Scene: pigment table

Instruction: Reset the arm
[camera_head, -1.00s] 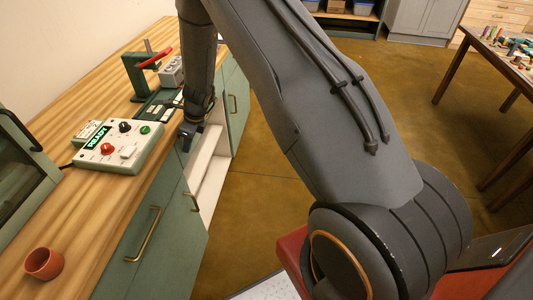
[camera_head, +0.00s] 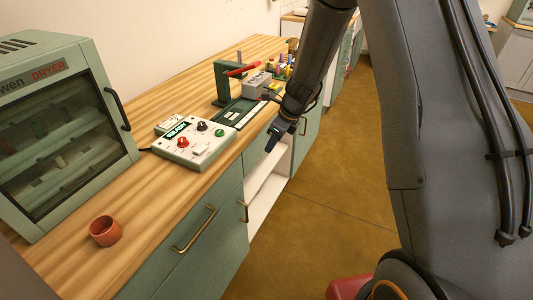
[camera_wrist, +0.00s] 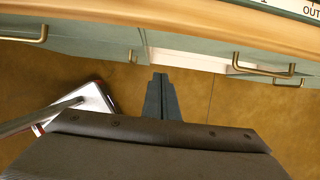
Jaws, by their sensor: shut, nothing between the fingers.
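My gripper (camera_head: 277,136) hangs in front of the counter's open cabinet section, just off the worktop edge, in the head view. In the wrist view my gripper (camera_wrist: 160,78) points toward the green cabinet fronts, its two dark fingers closed together with nothing between them. My arm runs from the right side of the head view down to the gripper. The floor shows below the fingers in the wrist view.
The wooden counter (camera_head: 150,215) holds a dryer (camera_head: 65,130), a terracotta cup (camera_head: 105,231), a control box (camera_head: 194,142) reading READY and a green press with a red lever (camera_head: 242,70). Brass handles (camera_head: 194,230) stick out from the cabinets.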

